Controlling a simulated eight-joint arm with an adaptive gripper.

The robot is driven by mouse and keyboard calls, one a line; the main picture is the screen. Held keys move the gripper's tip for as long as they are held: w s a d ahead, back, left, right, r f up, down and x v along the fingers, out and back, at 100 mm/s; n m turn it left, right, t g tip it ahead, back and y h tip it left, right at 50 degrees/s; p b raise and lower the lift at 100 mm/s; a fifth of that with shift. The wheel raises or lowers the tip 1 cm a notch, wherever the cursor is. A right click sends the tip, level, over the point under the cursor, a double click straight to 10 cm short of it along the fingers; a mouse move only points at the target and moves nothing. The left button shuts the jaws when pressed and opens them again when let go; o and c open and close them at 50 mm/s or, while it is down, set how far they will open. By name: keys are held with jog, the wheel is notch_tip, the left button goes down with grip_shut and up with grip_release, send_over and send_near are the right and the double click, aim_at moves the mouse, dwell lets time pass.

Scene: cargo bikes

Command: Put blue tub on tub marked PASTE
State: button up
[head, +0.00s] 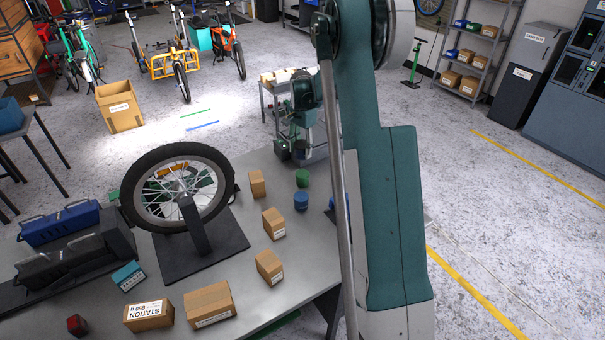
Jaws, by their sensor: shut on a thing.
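A small blue tub (301,201) stands upright on the grey workbench, near its right side. A green tub (302,178) stands just behind it. No PASTE lettering can be read on either tub. Another blue patch (333,203) shows to the right, mostly hidden behind my arm; I cannot tell what it is. My arm fills the middle right of the head view. My gripper cannot be made out, so its place relative to the tubs is hidden.
A bicycle wheel (179,187) on a stand fills the bench's middle. Small cartons (273,223) stand right of it, larger ones (209,304) in front. A teal machine (304,118) stands at the bench's far end. Toolboxes (60,223) lie at left.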

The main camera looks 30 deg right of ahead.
jog(key=shift+f, duration=0.1)
dwell(0.3)
send_over(302, 174)
jog(key=shift+w+f, duration=0.1)
jog(key=shift+f, duration=2.95)
jog(key=shift+f+p, duration=0.3)
jog(key=shift+f, duration=1.55)
jog(key=shift+f, duration=0.15)
jog(key=o, duration=1)
notch_tip(302, 174, up, 12)
jog(key=shift+r, duration=0.15)
